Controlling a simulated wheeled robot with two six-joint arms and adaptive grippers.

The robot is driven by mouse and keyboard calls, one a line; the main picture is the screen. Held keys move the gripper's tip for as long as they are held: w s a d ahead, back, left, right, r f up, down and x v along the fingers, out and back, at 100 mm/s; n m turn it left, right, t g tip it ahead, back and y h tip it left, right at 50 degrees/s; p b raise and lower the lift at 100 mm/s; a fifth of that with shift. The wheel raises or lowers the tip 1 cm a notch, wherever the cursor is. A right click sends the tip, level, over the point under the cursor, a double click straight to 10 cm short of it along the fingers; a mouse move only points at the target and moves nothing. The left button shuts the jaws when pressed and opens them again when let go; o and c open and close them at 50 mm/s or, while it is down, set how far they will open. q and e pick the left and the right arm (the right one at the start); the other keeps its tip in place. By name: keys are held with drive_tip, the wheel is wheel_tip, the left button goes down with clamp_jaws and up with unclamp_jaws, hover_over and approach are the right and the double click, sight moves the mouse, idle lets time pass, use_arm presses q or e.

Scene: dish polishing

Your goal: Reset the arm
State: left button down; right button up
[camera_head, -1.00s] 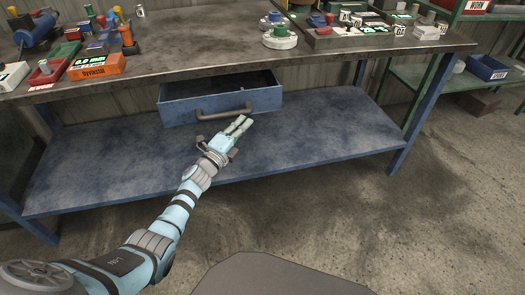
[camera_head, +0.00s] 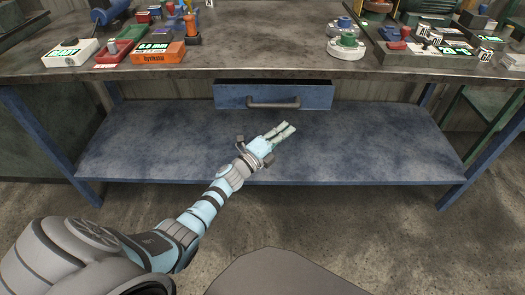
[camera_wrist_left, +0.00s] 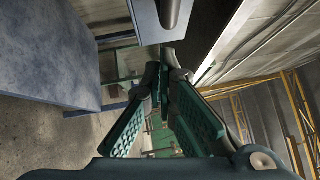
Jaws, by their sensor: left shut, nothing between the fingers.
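My left arm reaches in from the lower left in the head view. Its gripper (camera_head: 285,130) is shut and empty, over the blue lower shelf (camera_head: 385,140). The gripper is below and in front of the blue drawer (camera_head: 318,97) and does not visibly touch its grey handle (camera_head: 274,104). In the left wrist view the fingers (camera_wrist_left: 163,72) converge at their tips, with nothing seen between them. A blue panel and a dark bar, probably the drawer front and handle, lie past the tips. My right gripper is not in view.
The workbench top (camera_head: 270,62) is above the drawer. An orange box (camera_head: 160,53), a white box (camera_head: 70,52) and a green-and-white round part (camera_head: 347,46) stand on it. Blue table legs (camera_head: 482,165) flank the shelf. Concrete floor (camera_head: 400,240) is clear in front.

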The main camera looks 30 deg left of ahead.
use_arm(q)
drive_tip(key=v, duration=0.9)
drive_tip(key=shift+p, duration=0.4)
